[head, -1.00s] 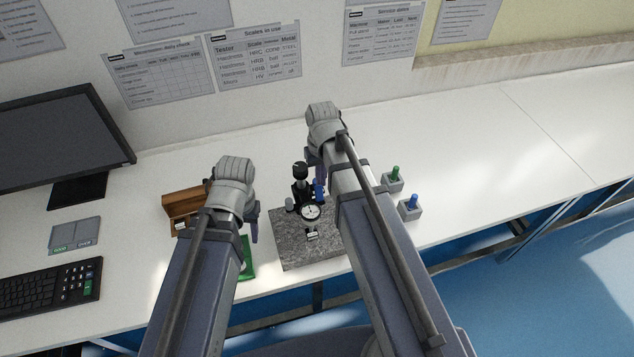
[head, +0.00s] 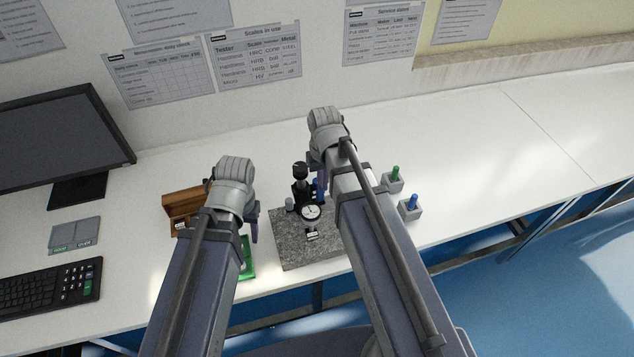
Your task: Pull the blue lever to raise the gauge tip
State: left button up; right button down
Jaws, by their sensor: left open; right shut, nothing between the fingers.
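The black gauge stand (head: 300,190) stands on a grey granite plate (head: 292,252) in the middle of the table. Its round white dial gauge (head: 311,212) faces up toward me. The blue lever (head: 319,187) shows as a small blue part right of the stand's column. My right gripper (head: 315,166) is just behind and above the blue lever, shut and empty; its own wrist partly hides it, and I cannot tell whether it touches the lever. My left gripper (head: 254,222) is open and empty, left of the granite plate. The gauge tip is too small to make out.
A wooden box (head: 184,206) and a green item (head: 248,262) lie by my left arm. Two grey blocks with a green peg (head: 395,173) and a blue peg (head: 412,202) stand at right. A monitor (head: 60,140) and keyboard (head: 45,288) are at left. The table's right is clear.

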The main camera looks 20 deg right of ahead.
jog(key=shift+s, duration=0.55)
jog(key=shift+w+r, duration=0.15)
jog(key=shift+w+r+p, duration=0.35)
jog(key=shift+w+p, duration=0.15)
jog(key=shift+r, duration=0.1)
notch_tip(320, 180, up, 7)
jog(key=p, duration=0.7)
dwell(0.4)
